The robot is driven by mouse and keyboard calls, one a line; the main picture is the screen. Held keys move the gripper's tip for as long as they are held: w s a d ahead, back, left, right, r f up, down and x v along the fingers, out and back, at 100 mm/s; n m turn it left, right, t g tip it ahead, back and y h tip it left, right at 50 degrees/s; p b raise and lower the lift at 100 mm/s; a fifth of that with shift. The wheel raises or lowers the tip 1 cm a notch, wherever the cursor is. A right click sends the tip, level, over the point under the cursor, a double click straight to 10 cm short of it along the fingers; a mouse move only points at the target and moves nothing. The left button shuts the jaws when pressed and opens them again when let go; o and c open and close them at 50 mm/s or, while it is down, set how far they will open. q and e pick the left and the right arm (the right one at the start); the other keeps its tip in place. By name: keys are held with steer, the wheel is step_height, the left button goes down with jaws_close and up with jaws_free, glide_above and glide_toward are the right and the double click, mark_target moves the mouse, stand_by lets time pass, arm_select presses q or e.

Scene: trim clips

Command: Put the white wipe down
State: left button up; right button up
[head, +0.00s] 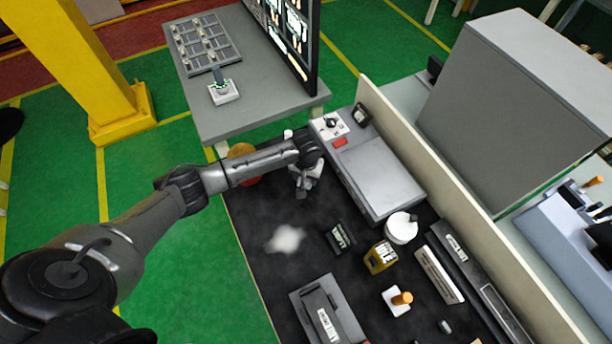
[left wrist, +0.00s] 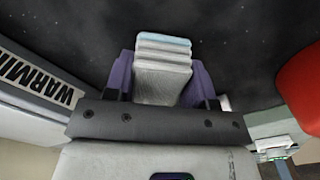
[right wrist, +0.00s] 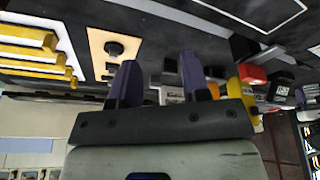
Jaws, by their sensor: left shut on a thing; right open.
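The white wipe (left wrist: 163,82) is a folded, layered pad with a pale blue edge, held between the purple fingers of my left gripper (left wrist: 162,88) in the left wrist view. In the head view my left gripper (head: 303,185) is over the dark mat (head: 262,275), beside the grey warming unit; the wipe there is mostly hidden by the hand and too small to make out. I cannot tell whether it touches the mat. My right gripper (right wrist: 158,78) is open, with nothing between its fingers in the right wrist view; it does not show in the head view.
A whitish smear (head: 286,239) marks the mat below the gripper. The grey warming unit (head: 376,178) stands right of it. A dark labelled block (head: 340,238), yellow container (head: 380,257) and white round tub (head: 401,228) stand nearby. A red-orange round thing (left wrist: 302,85) is close to my left gripper.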

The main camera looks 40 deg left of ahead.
arm_select(q)
steer(key=shift+f, duration=0.15)
steer(key=o, duration=0.9)
step_height(320, 180, up, 12)
steer(key=p, duration=0.1)
steer(key=shift+r, duration=0.2)
